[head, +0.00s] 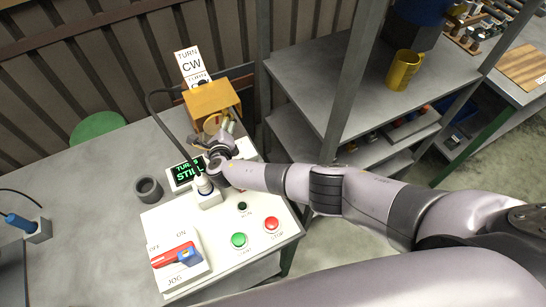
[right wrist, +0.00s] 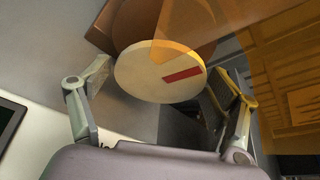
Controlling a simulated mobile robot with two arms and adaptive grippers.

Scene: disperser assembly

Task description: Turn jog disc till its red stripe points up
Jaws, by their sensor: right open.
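The jog disc (right wrist: 140,75) is a round cream plate in the right wrist view. Its short red stripe (right wrist: 183,74) runs from near the middle toward the right edge of that picture, tilted slightly upward. In the head view the disc is mostly hidden under an orange hood (head: 212,98). My right gripper (head: 217,130) reaches in below the hood. In the wrist view its two fingers (right wrist: 163,88) stand apart on either side of the disc, with gaps visible, so it is open. My left gripper is not in view.
A sign (head: 190,65) reads TURN CW. A display (head: 187,172) shows STILL in green. The panel (head: 215,262) carries a green button (head: 239,240), a red button (head: 271,224) and a red-handled jog switch (head: 174,255). A dark ring (head: 148,189) stands left of the panel.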

